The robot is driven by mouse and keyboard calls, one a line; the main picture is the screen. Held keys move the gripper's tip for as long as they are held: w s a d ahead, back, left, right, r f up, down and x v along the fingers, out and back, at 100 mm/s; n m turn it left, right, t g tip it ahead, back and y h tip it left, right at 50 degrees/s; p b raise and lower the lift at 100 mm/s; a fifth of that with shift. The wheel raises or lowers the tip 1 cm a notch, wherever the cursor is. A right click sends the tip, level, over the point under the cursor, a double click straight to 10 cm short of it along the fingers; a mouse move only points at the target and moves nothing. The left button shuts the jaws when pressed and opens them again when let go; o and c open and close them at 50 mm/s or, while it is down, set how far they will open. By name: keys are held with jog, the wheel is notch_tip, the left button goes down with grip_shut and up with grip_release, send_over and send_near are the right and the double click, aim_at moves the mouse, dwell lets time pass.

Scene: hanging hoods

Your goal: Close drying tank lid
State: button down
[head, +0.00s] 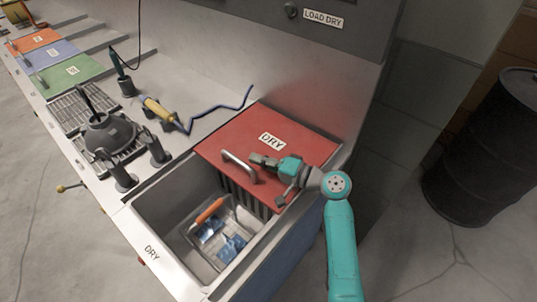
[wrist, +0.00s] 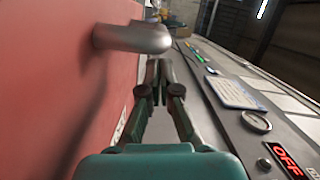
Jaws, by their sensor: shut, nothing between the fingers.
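The red drying tank lid (head: 230,135), marked DRY, lies over the back part of the drying tank (head: 150,212) in the head view. The front part of the tank is open. I cannot tell the lid's exact tilt. Its metal handle (head: 240,167) stands up near the front left edge. My gripper (head: 256,158) is shut and empty, over the lid's top and close behind the handle. In the wrist view, my gripper's shut fingers (wrist: 155,80) are beside the red lid (wrist: 60,90), with the handle (wrist: 135,38) just ahead. I cannot tell whether they touch.
A wire basket (head: 225,240) with an orange handle and blue pieces sits inside the tank. Green, blue and orange lids (head: 72,72) are farther left. Holders and tools (head: 115,140) stand on the bench. A black barrel (head: 488,150) stands on the right.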

jog(key=shift+s+a+f, duration=0.1)
jog(key=shift+s+a, duration=0.2)
jog(key=shift+s, duration=0.05)
jog(key=s+a, duration=1.6)
jog(key=s, duration=0.5)
jog(key=shift+a, duration=0.15)
